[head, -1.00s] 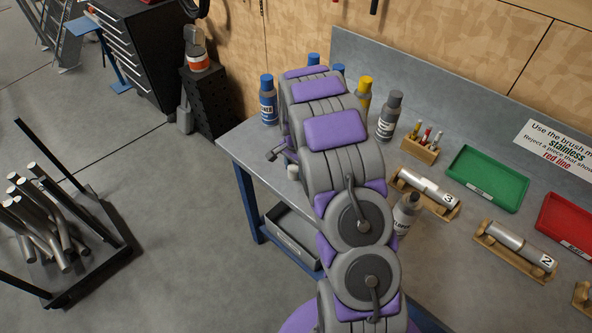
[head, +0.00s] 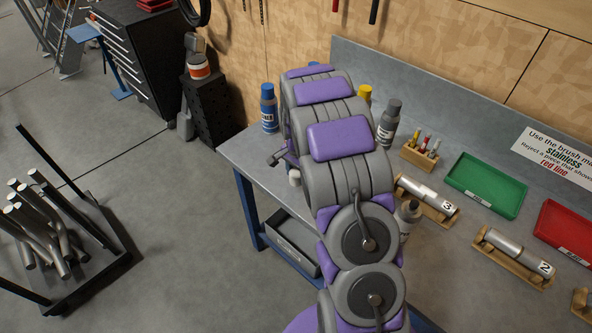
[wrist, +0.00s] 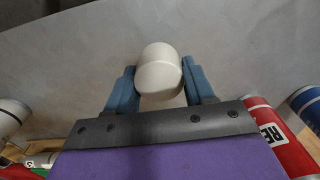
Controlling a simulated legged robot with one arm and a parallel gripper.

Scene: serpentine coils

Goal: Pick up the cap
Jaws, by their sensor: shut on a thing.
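The cap (wrist: 161,70) is a smooth off-white cylinder with a rounded end. In the wrist view it sits between the two blue fingers of my gripper (wrist: 160,88), which are shut on it from both sides. A small white piece of the cap (head: 295,178) shows at the left edge of my arm in the head view, over the left part of the grey bench (head: 262,178). My arm hides most of the gripper there. I cannot tell from these frames how high the cap is above the bench.
Behind my arm stand a blue bottle (head: 269,108) and a grey bottle (head: 389,122). A marker block (head: 420,155), a green tray (head: 486,184), a red tray (head: 568,228) and numbered metal tubes on wooden cradles lie to the right. A red labelled container (wrist: 278,135) is near the gripper.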

